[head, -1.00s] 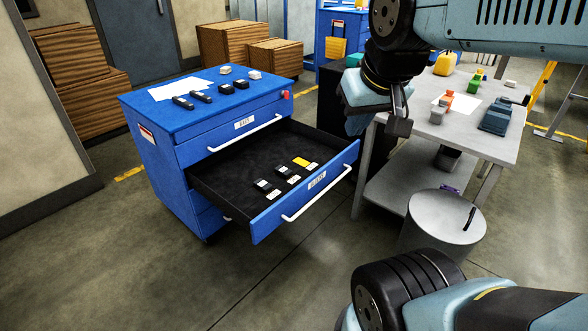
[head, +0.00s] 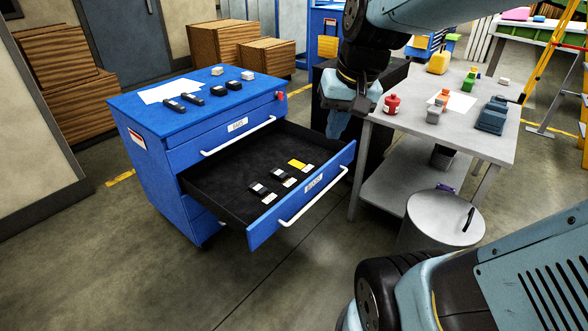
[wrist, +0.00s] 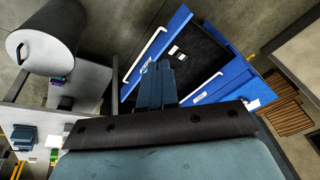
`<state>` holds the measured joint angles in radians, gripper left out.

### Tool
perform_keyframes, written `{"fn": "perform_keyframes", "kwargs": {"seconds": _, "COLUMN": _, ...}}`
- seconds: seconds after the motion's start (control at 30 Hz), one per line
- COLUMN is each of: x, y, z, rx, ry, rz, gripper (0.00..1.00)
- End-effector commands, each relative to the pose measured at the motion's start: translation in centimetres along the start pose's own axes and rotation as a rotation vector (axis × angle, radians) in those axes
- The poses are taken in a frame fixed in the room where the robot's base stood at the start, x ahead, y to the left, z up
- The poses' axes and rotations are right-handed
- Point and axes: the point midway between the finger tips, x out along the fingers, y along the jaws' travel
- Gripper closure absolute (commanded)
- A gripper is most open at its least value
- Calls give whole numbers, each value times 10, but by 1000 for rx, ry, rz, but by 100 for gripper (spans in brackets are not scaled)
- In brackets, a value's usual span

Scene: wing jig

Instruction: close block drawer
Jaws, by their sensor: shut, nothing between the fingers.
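The block drawer (head: 262,232) is pulled well out of the blue cabinet (head: 160,160). Its blue front carries a label and a white bar handle (head: 314,196). Several dark blocks and a yellow one lie in its black tray (head: 225,180). In the wrist view the drawer's handle (wrist: 145,55) and dark interior (wrist: 205,48) show beyond my fingers. My gripper (head: 338,124) hangs above and beyond the drawer's right front corner in the head view, apart from it. Its fingers (wrist: 158,80) are together and empty in the wrist view.
A grey workbench (head: 455,145) with small items stands right of the drawer. A grey round bin (head: 440,225) stands before it. The floor in front of the drawer is clear. A closed drawer labelled BITS (head: 225,138) sits above the open one.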

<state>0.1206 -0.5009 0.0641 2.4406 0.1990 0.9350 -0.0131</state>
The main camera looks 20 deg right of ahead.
Motion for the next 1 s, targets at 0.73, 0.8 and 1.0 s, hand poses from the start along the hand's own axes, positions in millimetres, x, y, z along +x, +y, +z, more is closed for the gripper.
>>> {"fn": "perform_keyframes", "kwargs": {"seconds": 0.73, "x": 147, "y": 11, "z": -88, "rx": 516, "ry": -433, "rz": -340, "gripper": 100}}
{"fn": "perform_keyframes", "kwargs": {"seconds": 0.8, "x": 162, "y": 15, "z": -96, "rx": 571, "ry": -465, "rz": -379, "gripper": 100}}
{"fn": "perform_keyframes", "kwargs": {"seconds": 1.0, "x": 206, "y": 29, "z": -115, "rx": 732, "ry": -546, "rz": -497, "gripper": 100}}
